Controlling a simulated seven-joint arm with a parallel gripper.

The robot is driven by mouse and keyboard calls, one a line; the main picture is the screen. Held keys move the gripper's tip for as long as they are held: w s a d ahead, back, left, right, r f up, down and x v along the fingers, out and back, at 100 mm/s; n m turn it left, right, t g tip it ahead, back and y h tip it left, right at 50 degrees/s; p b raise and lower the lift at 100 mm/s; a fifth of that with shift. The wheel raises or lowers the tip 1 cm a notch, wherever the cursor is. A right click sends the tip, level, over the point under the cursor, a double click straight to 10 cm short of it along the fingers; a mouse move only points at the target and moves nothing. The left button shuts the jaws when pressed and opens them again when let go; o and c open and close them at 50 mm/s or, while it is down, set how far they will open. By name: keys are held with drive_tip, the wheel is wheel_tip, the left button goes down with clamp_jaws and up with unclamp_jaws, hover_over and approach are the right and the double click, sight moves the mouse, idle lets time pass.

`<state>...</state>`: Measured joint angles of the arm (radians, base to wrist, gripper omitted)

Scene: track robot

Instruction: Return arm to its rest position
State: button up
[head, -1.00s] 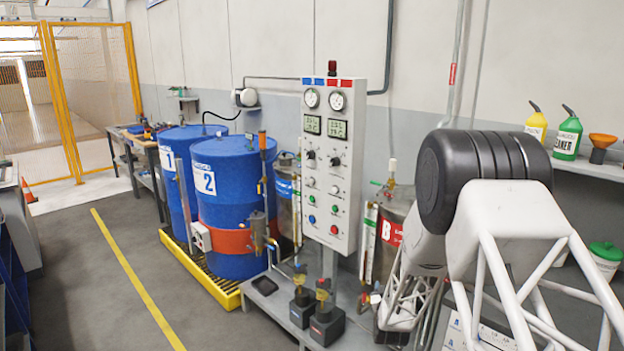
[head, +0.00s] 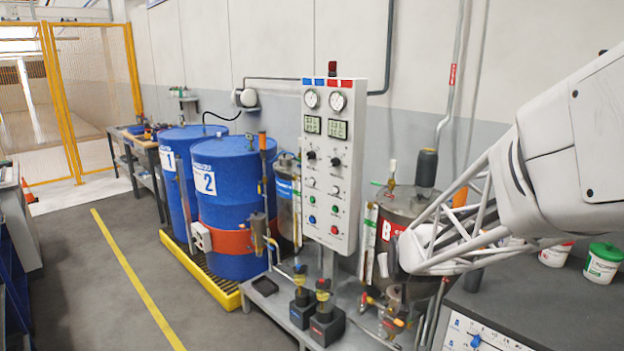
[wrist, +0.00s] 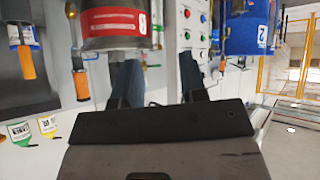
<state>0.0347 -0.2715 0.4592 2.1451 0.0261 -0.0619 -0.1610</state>
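My arm reaches in from the right in the head view, its white lattice link (head: 465,240) pointing left in front of steel tank B (head: 410,205). In the wrist view my gripper (wrist: 158,70) shows two dark fingers spread apart, with nothing held between them. In the head view the gripper cannot be made out clearly against the tank. Tank B's red label (wrist: 115,20) shows at the top of the wrist view, beyond the left finger.
A control panel (head: 332,165) stands left of tank B. Blue drums 1 (head: 177,165) and 2 (head: 228,215) stand farther left on a yellow pallet (head: 225,297). A dark bench (head: 550,300) with white tubs (head: 603,262) is at right. The floor at left is open.

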drive_tip(key=s+a+r+g, duration=0.1)
drive_tip(key=s+r+g, duration=0.2)
drive_tip(key=s, duration=1.4)
drive_tip(key=s+r+m+g, duration=0.1)
drive_tip(key=s+r+g, duration=0.3)
drive_tip(key=s, duration=1.3)
drive_tip(key=shift+s+a+r, duration=0.3)
drive_tip(key=shift+a, duration=0.1)
